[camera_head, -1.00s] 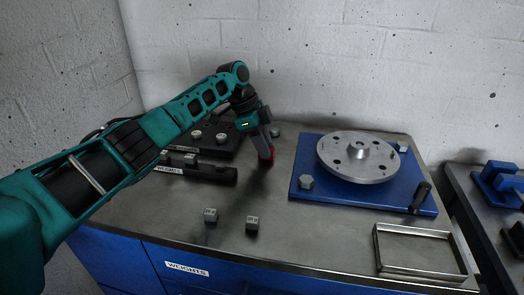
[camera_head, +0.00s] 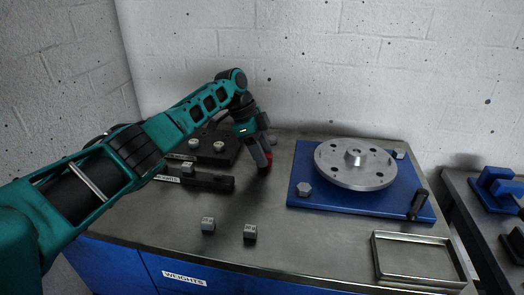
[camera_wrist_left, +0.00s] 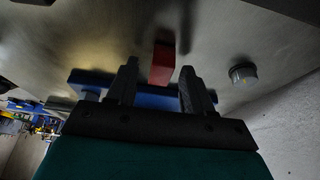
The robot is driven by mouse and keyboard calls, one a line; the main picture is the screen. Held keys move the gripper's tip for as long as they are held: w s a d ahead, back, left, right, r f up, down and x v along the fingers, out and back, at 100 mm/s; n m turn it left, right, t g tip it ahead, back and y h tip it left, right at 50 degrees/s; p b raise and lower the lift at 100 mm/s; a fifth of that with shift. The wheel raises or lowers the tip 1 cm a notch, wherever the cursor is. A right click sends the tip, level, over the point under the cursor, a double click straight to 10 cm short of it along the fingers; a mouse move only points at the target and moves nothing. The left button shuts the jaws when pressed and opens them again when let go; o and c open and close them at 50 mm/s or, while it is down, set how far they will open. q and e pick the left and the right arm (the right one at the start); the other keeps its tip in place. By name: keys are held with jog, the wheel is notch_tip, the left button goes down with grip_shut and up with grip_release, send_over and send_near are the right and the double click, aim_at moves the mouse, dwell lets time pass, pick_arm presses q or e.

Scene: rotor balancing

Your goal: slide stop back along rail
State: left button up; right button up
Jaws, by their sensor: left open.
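A small red block (camera_head: 268,159), perhaps the stop, stands on the metal bench top. My left gripper (camera_head: 262,164) points down right at it, its fingers partly hiding it. In the left wrist view the red block (camera_wrist_left: 162,64) shows between and just beyond the two dark fingertips of my open left gripper (camera_wrist_left: 156,78). Gaps show on both sides, but I cannot tell whether a finger touches it. I cannot make out a rail under the block. My right gripper is out of view.
A blue base (camera_head: 305,158) with a grey rotor disc (camera_head: 335,160) stands to the right. Black weight holders (camera_head: 212,181) are at left, two small grey weights (camera_head: 208,224) in front. An empty metal tray (camera_head: 376,262) lies front right. A grey weight (camera_wrist_left: 243,73) sits near the block.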

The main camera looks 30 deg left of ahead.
pick_arm(q)
jog(key=shift+r, duration=0.1)
jog(key=v, duration=1.2)
jog(key=shift+a+r+p, duration=0.15)
jog(key=shift+r+p, duration=0.15)
jog(key=shift+p, duration=0.05)
